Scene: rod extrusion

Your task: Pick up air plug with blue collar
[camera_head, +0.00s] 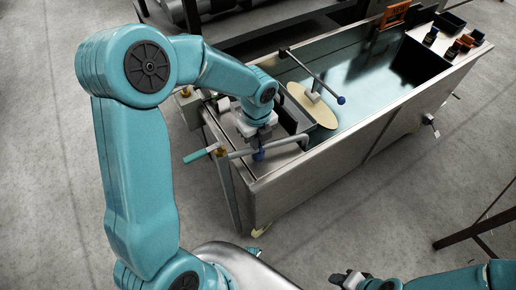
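My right gripper (350,279) is low at the bottom edge, dark and small, away from the tank.
The long metal tank (330,185) holds dark liquid. A rod with a blue end (340,99) and a pale disc (312,104) stand over it. A teal-handled lever (201,153) sticks out at left. Orange and black parts (461,46) sit at the far end.

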